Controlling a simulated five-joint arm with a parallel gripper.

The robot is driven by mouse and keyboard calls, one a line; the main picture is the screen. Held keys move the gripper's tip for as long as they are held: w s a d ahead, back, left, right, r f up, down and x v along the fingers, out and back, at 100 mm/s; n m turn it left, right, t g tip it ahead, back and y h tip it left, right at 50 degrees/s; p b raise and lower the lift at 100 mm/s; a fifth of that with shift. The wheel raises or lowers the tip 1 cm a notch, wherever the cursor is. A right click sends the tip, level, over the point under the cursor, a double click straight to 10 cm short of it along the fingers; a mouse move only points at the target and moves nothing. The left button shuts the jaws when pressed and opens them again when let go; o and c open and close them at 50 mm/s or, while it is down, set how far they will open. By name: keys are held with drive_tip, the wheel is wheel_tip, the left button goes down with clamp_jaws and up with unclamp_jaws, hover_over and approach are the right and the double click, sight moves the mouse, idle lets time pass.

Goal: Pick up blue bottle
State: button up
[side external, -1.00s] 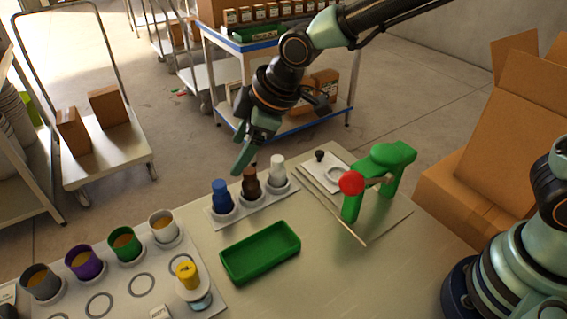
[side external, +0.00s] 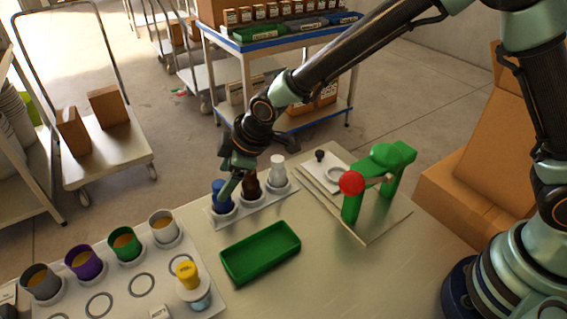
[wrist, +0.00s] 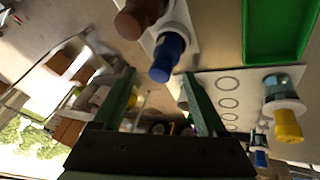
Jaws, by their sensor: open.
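The blue bottle (side external: 223,201) stands upright in the left place of a white holder (side external: 250,209), beside a brown bottle (side external: 250,188) and a white bottle (side external: 278,172). My gripper (side external: 229,184) is at the blue bottle in the side view, its fingers partly covering it. In the wrist view, the blue bottle (wrist: 167,58) lies beyond the tips of my open gripper (wrist: 158,82), between the lines of the two green fingers. The jaws hold nothing. The brown bottle (wrist: 137,20) is close to the blue one in the wrist view.
A green tray (side external: 260,252) lies in front of the holder. A green press with a red knob (side external: 351,182) stands to the right. A yellow-capped bottle (side external: 188,275) and several cups (side external: 124,243) stand at the left. The table is bare around the tray.

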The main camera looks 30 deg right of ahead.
drive_tip(key=shift+x, duration=0.9)
clamp_jaws()
drive_tip(key=shift+r, duration=0.1)
idle(0.7)
